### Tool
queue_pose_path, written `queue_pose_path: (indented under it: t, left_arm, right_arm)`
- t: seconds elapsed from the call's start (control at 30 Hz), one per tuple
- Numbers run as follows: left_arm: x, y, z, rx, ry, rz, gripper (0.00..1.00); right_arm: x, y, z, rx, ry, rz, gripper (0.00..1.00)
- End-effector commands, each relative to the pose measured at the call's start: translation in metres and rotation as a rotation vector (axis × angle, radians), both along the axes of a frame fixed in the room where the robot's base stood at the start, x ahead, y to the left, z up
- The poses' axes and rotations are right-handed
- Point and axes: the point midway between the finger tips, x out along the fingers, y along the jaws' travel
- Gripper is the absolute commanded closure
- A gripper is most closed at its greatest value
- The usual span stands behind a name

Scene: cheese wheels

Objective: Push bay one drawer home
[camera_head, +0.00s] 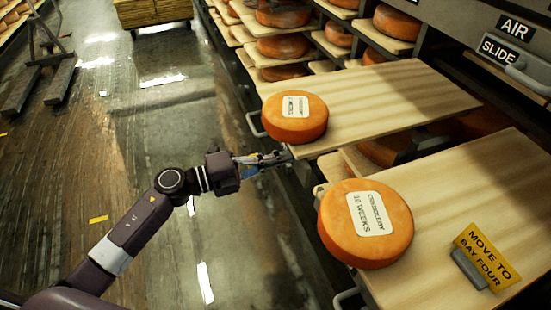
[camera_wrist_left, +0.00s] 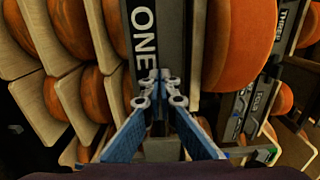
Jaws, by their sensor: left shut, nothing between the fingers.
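A pulled-out wooden drawer board (camera_head: 400,95) carries an orange cheese wheel (camera_head: 294,118) with a white label near its front end. My left gripper (camera_head: 282,156) is shut and empty, at the front edge of this board. In the left wrist view, a dark drawer front marked "ONE" (camera_wrist_left: 146,30) lies straight ahead of the shut blue fingers (camera_wrist_left: 160,78). The fingertips overlap its lower part; I cannot tell whether they touch it. An orange wheel (camera_wrist_left: 238,45) shows just right of this front. My right gripper is not in view.
A nearer board (camera_head: 440,200) also sticks out, with an orange wheel (camera_head: 365,224) and a yellow "MOVE TO BAY FOUR" sign (camera_head: 487,255). An "AIR SLIDE" panel with a handle (camera_head: 528,78) is at upper right. A pallet stack (camera_head: 153,12) stands far back. The aisle floor (camera_head: 130,130) is mostly clear.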

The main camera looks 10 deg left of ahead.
Motion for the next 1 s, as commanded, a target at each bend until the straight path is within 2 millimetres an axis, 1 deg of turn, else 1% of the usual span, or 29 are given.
queue_pose_path:
  t: [0.27, 0.4, 0.47, 0.5, 0.57, 0.67, 0.8, 0.9, 1.0]
  left_arm:
    - [0.001, -0.001, 0.000, -0.001, -0.001, 0.000, 1.00]
    - [0.007, -0.009, 0.001, -0.002, -0.001, 0.000, 1.00]
    - [0.011, -0.016, 0.002, -0.002, -0.002, 0.000, 1.00]
    - [0.014, -0.021, 0.003, -0.002, -0.002, -0.001, 1.00]
    - [0.021, -0.031, 0.003, -0.002, -0.002, -0.001, 1.00]
    - [0.034, -0.050, 0.004, -0.003, -0.002, -0.001, 1.00]
    - [0.056, -0.082, 0.004, -0.003, -0.003, -0.001, 1.00]
    - [0.071, -0.106, 0.003, -0.003, -0.003, -0.001, 1.00]
    - [0.087, -0.129, 0.001, -0.002, -0.003, -0.001, 1.00]
  right_arm:
    - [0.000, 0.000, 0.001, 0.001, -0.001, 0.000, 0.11]
    - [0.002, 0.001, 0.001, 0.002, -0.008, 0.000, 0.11]
    - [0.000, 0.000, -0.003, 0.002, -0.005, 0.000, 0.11]
    - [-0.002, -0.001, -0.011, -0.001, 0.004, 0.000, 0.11]
    - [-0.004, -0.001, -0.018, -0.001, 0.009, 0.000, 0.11]
    - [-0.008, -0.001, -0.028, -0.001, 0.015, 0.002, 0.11]
    - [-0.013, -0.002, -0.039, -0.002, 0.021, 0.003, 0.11]
    - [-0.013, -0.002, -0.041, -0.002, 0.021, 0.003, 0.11]
    - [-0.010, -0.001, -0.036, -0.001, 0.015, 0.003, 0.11]
